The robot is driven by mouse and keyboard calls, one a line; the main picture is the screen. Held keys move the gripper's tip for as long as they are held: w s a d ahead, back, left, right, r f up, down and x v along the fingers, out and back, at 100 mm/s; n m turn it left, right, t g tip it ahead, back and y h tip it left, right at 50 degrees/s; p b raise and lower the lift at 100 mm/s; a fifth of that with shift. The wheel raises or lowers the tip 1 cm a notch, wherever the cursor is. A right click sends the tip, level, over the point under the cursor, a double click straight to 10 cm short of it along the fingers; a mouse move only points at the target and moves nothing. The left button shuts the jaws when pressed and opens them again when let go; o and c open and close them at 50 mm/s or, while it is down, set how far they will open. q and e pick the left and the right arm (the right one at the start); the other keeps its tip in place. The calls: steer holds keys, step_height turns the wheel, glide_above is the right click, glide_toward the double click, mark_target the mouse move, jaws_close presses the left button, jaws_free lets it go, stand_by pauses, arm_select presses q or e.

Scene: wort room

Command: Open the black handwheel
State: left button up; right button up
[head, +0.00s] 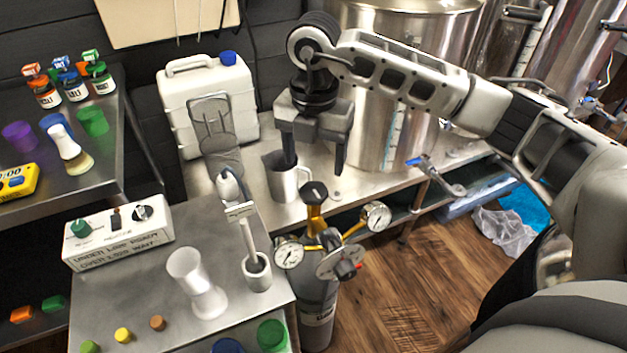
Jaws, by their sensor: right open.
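The black handwheel (314,191) sits on top of the brass valve (316,221) of a grey gas cylinder (318,304). My right gripper (315,168) points down with its two fingers spread apart and nothing between them. In the head view its fingertips show just above the handwheel, one to each side, and do not appear to touch it. The exact height gap cannot be told. How far the handwheel is turned cannot be told. My left gripper is not in view.
Two gauges (376,215) and a regulator knob (339,264) flank the valve. A steel jug (285,179) stands behind the gripper's left finger. Wooden floor (410,275) is open right.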

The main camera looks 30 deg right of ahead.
mark_target(314, 189)
step_height(314, 189, down, 7)
steer(key=shift+f, duration=0.15)
steer(key=c, duration=0.9)
